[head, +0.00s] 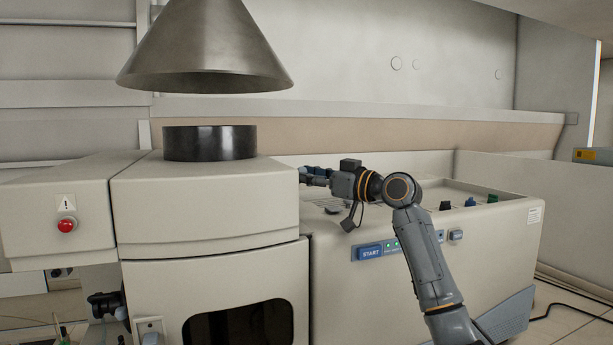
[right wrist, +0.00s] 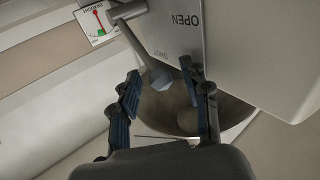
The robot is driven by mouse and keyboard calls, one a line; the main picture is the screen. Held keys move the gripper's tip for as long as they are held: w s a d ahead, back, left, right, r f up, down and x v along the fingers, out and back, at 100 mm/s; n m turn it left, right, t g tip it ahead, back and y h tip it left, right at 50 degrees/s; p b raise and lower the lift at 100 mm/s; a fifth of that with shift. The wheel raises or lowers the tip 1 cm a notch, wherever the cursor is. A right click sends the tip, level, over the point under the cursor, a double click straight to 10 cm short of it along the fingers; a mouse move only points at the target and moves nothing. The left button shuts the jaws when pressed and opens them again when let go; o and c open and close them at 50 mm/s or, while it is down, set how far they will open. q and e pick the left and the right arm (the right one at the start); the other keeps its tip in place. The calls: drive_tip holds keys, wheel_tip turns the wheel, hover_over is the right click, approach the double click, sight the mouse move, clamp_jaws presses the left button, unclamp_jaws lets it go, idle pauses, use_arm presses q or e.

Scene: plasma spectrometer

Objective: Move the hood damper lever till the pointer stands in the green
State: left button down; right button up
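The damper lever (right wrist: 145,52) is a grey rod with a thicker faceted end, in the right wrist view. It runs from a round pivot at the top across a pale panel (right wrist: 185,35) marked OPEN, with a second, fainter word near the lever's end. A small white gauge (right wrist: 96,22) beside it has a red pointer and a green patch; I cannot tell surely whether the pointer is in the green. My right gripper (right wrist: 160,76) is open, with the lever's end between its blue-padded fingertips, apparently untouched. In the head view the right gripper (head: 312,175) is small and partly hidden; the lever is not seen. My left gripper is not in view.
A metal cone hood (head: 205,50) hangs above a dark ring (head: 210,143) on the cream instrument (head: 205,205). A red button (head: 66,225) is at left.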

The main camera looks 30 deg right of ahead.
drive_tip(key=r+v, duration=0.1)
drive_tip(key=v, duration=1.1)
drive_tip(key=shift+f, duration=0.45)
